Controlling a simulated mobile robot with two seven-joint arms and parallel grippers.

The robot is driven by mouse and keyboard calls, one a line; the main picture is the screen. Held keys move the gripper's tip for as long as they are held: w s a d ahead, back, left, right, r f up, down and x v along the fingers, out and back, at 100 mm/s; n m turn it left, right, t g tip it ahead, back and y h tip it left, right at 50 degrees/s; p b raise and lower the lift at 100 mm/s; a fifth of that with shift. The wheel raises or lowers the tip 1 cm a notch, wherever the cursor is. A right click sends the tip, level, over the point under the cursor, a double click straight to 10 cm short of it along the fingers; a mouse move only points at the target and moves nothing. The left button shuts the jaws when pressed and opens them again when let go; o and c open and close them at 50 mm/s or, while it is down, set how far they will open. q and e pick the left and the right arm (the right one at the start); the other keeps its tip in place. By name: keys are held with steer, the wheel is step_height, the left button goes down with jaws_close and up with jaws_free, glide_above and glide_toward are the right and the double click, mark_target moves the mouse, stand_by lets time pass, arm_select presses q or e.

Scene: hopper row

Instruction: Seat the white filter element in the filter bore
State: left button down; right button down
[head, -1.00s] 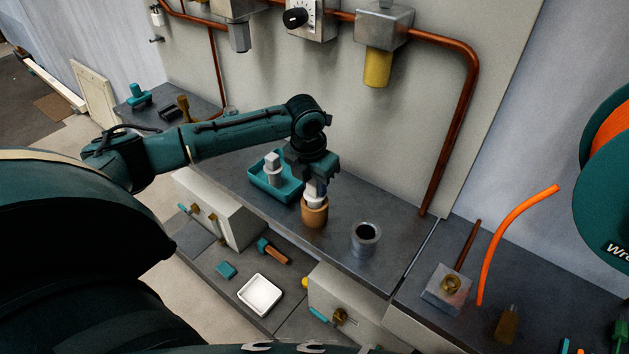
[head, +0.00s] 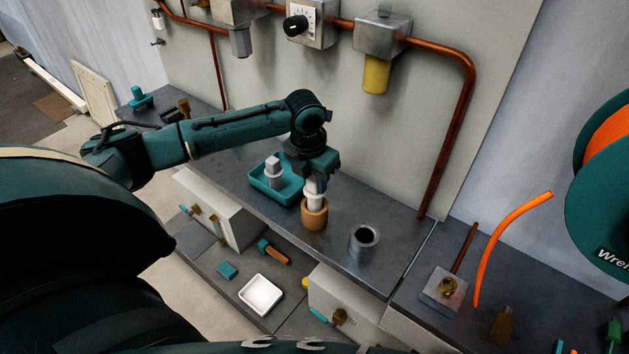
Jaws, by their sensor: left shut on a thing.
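My left gripper (head: 315,182) points down and is shut on the white filter element (head: 315,201). The element is upright, and its lower end is at the mouth of a tan cup (head: 314,217) on the grey bench. I cannot tell how deep it sits in the cup. A grey metal cylinder with a dark round hole (head: 364,243), which looks like the filter bore, stands to the right of the cup. Its hole looks empty. My right gripper is not clearly in view.
A teal tray (head: 257,186) holding a pale grey block-topped part (head: 273,170) stands left of the cup. A copper pipe (head: 446,150) runs down behind the bench. A white dish (head: 260,293) lies on the lower shelf. Bench between cup and metal cylinder is clear.

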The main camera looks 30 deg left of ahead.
arm_select(q)
steer(key=shift+r, duration=2.15)
steer(key=c, duration=1.7)
jaws_free()
steer(key=c, duration=0.4)
steer(key=shift+c, duration=0.2)
steer(key=s+d, duration=0.1)
steer(key=d, duration=1.3)
